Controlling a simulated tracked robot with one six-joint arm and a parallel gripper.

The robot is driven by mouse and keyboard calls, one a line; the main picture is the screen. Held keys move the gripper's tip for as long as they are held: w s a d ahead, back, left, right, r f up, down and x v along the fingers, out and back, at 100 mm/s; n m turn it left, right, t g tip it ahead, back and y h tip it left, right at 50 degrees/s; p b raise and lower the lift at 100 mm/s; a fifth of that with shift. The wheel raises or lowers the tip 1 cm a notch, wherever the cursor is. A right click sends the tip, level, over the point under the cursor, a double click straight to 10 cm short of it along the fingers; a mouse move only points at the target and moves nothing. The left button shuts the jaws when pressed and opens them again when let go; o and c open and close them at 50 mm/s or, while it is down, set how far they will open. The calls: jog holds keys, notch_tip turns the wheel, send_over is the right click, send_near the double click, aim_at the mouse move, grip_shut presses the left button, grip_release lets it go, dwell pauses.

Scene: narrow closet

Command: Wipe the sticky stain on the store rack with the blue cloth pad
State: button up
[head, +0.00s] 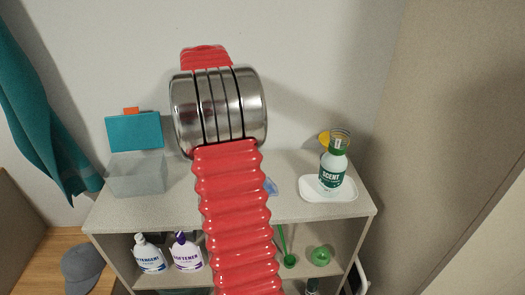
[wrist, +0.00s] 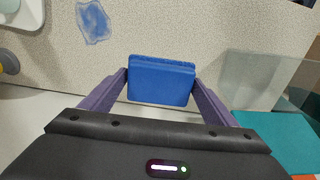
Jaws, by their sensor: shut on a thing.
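My gripper (wrist: 160,92) is shut on the blue cloth pad (wrist: 161,80), which sits between its two purple fingers in the wrist view. The sticky stain (wrist: 94,22) is an irregular blue smear on the speckled top of the store rack (wrist: 200,27), up and left of the pad and apart from it in that view. In the head view a small part of the stain (head: 271,187) shows beside my red arm, on the rack top (head: 300,212). My arm hides the gripper and pad there. I cannot tell how high the pad is above the top.
A white tray (head: 315,194) with a green-and-white scent bottle (head: 332,168) stands right of the stain. A clear box (head: 137,177) with a teal lid (head: 134,132) stands at the left. The lower shelf holds detergent (head: 149,254) and softener (head: 186,252) bottles.

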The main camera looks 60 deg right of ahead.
jog(key=s+d+f, duration=0.2)
jog(key=s+d, duration=0.2)
jog(key=s, duration=0.3)
jog(key=s+d+f, duration=0.1)
jog(key=s+d, duration=0.3)
jog(key=s, duration=0.4)
jog(key=shift+f, duration=0.4)
jog(key=shift+d+f, duration=0.1)
jog(key=shift+f, duration=0.05)
